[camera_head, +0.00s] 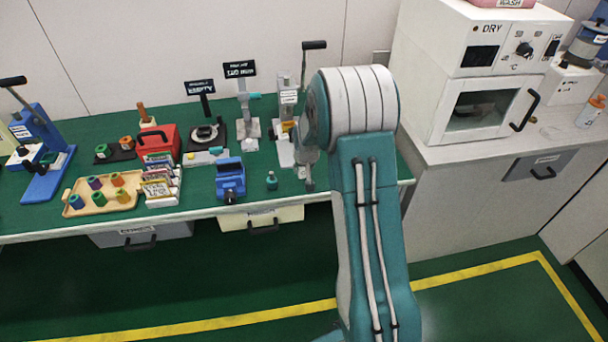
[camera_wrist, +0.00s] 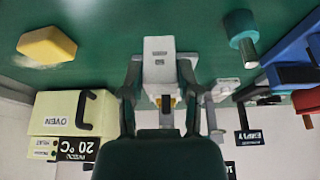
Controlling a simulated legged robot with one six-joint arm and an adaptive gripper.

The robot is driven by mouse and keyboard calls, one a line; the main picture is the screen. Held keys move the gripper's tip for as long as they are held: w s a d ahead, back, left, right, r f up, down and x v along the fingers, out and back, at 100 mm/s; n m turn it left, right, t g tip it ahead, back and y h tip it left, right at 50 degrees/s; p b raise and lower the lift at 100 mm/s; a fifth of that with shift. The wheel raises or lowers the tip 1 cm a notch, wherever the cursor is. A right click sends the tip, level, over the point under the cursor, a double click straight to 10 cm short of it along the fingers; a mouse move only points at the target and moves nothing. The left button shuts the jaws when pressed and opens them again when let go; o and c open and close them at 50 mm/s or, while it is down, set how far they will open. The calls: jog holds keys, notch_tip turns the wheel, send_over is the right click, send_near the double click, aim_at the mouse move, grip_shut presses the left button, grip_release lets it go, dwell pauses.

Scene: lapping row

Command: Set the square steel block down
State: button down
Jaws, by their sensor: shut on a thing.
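The square steel block (camera_wrist: 158,65) is a pale grey block with small dark marks, centred in the wrist view. My gripper (camera_wrist: 160,72) has its two dark fingers against the block's left and right sides, shut on it. Green bench top shows around it; I cannot tell whether it touches the bench. In the head view my gripper (camera_head: 308,183) is low over the bench's front right part, beside the white lever press (camera_head: 284,145). The block cannot be made out there, and my arm hides the bench behind it.
A yellow block (camera_wrist: 47,46) and a cream oven (camera_wrist: 75,112) show in the wrist view. A wooden tray (camera_head: 97,207) holds coloured pieces. The white drying oven (camera_head: 483,108) stands at right.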

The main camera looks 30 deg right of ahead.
aim_at(305, 172)
jog(key=shift+w+f, duration=0.35)
jog(key=shift+f, duration=0.2)
jog(key=f, duration=0.2)
jog(key=shift+d+f, duration=0.3)
jog(key=shift+d, duration=0.05)
jog(key=shift+d+f, duration=0.1)
jog(key=shift+d, duration=0.1)
jog(key=shift+a+f, duration=0.1)
jog(key=shift+a, duration=0.05)
jog(key=shift+c, duration=1.6)
grip_release()
jog(key=shift+s+a, duration=0.1)
jog(key=shift+a, duration=0.1)
jog(key=shift+d, duration=0.1)
